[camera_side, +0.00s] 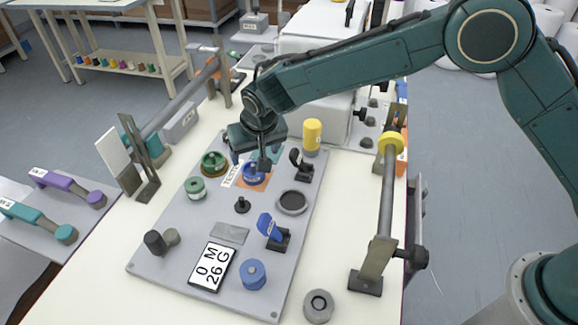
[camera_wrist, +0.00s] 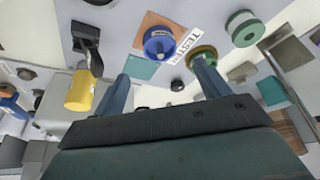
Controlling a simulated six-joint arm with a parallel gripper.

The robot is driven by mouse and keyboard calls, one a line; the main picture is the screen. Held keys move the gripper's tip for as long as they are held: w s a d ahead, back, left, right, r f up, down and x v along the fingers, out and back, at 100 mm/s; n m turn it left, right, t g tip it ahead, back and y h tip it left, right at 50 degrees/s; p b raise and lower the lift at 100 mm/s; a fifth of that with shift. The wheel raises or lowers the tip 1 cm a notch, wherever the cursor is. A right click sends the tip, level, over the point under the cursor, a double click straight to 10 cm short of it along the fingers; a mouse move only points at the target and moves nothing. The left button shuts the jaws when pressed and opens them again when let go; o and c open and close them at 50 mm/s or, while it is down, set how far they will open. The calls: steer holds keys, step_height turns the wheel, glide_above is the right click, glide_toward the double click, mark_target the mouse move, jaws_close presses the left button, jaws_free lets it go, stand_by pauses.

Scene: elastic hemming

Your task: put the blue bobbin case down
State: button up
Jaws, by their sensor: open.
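The blue bobbin case (camera_side: 254,176) rests on an orange square (camera_side: 240,182) of the grey board, beside a white label strip. In the wrist view the blue bobbin case (camera_wrist: 160,44) lies on the orange square (camera_wrist: 151,22), with the label reading "TESTING" (camera_wrist: 186,50) next to it. My gripper (camera_side: 252,163) is directly above the case in the side view and partly hides it. In the wrist view my gripper (camera_wrist: 162,72) has its two fingers spread wide and nothing held between them. The case appears just beyond the fingertips. The exact height gap cannot be told.
A green spool in a brown ring (camera_side: 214,164) stands close to the left of my gripper. A yellow cylinder (camera_side: 312,134) and a dark upright clip (camera_side: 299,160) stand to the right. A blue spool (camera_side: 253,275) and blue-topped clip (camera_side: 269,227) are nearer the front.

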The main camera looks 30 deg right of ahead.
steer(key=shift+v, duration=1.75)
steer(key=s+d+r, duration=0.6)
steer(key=d+r, duration=0.3)
steer(key=d, duration=0.1)
steer(key=s+d+r, duration=0.6)
steer(key=d+r, duration=0.4)
steer(key=s+d, duration=0.5)
steer(key=s, duration=0.6)
steer(key=s+d+n+t, duration=0.1)
steer(key=s+d, duration=0.4)
steer(key=s, duration=0.7)
steer(key=shift+s+f, duration=0.15)
steer(key=shift+f, duration=0.15)
